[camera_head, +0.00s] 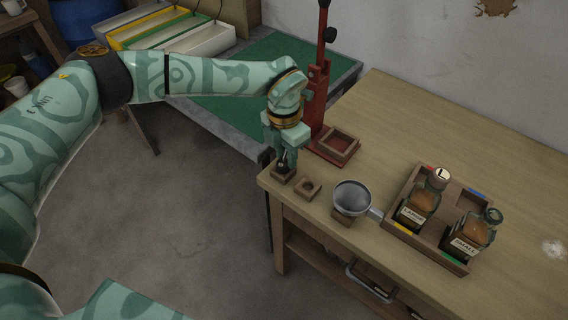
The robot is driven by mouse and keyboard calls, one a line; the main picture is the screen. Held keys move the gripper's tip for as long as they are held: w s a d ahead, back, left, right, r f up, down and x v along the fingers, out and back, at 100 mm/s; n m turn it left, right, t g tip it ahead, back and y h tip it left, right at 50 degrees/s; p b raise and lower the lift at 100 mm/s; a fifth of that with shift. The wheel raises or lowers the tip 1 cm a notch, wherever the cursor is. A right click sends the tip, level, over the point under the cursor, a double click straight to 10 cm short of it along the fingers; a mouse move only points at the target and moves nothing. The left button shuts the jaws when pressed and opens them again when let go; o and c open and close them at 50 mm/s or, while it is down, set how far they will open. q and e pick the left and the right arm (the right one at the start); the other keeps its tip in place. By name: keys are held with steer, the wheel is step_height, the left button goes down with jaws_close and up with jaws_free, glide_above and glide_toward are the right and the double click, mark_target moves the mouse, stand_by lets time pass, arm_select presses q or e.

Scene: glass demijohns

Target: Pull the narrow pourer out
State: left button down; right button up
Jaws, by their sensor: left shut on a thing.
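My left gripper (285,161) points down at the near left corner of the wooden table. It is shut on a small dark piece, which appears to be the narrow pourer (283,167). The pourer is mostly hidden between the fingers. Its lower end is at a small wooden block (281,179) on the table; I cannot tell whether it still sits in the block. My right gripper is not in view.
An empty square wooden holder (307,188) is just right of the block. A metal strainer or funnel (352,195) stands beyond it. A wooden tray (399,240) holds two labelled bottles (418,208) (467,237). A red stand (316,100) rises behind my gripper.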

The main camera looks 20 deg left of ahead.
arm_select(q)
steer(key=shift+r+p, duration=0.85)
steer(key=shift+r, duration=0.25)
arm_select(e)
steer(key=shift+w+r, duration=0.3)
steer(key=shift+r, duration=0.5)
arm_select(q)
steer(key=shift+r+p, duration=0.95)
steer(key=shift+r, duration=0.45)
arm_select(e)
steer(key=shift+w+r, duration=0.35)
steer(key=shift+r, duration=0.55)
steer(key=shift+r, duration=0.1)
arm_select(q)
steer(key=shift+r+p, duration=1.1)
steer(key=shift+r, duration=0.45)
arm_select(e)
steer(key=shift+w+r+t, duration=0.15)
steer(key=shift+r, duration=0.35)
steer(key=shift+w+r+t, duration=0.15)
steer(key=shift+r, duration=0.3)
arm_select(q)
steer(key=shift+f, duration=0.1)
